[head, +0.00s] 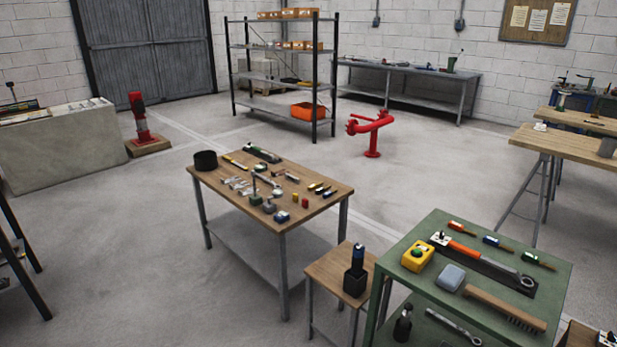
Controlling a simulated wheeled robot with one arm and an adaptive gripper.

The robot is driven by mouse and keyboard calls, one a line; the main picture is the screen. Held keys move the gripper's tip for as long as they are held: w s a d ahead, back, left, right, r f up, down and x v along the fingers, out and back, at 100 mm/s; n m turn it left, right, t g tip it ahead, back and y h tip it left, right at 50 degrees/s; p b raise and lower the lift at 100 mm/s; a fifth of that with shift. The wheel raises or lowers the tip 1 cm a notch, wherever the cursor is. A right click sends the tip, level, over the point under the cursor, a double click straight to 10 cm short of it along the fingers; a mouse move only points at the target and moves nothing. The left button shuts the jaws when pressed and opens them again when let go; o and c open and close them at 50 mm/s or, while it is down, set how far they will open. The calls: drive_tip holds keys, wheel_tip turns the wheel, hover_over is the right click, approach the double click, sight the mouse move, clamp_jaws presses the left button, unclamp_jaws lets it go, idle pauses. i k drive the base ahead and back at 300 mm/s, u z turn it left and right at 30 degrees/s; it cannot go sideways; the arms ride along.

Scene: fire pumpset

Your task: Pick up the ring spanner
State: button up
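My gripper is not in view.
A yellow box (417,256), a grey block (451,277), a wooden-handled brush (505,308) and small coloured tools crowd the green tabletop. A small stool (325,271) with a dark bottle stands beside it. A cluttered wooden workbench (215,181) stands left. Open floor (120,260) lies further left.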

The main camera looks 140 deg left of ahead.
sight(273, 183)
drive_tip(key=u, duration=0.05)
drive_tip(key=k, duration=0.75)
drive_tip(key=u, duration=4.65)
drive_tip(key=i, duration=1)
drive_tip(key=u, duration=4.2)
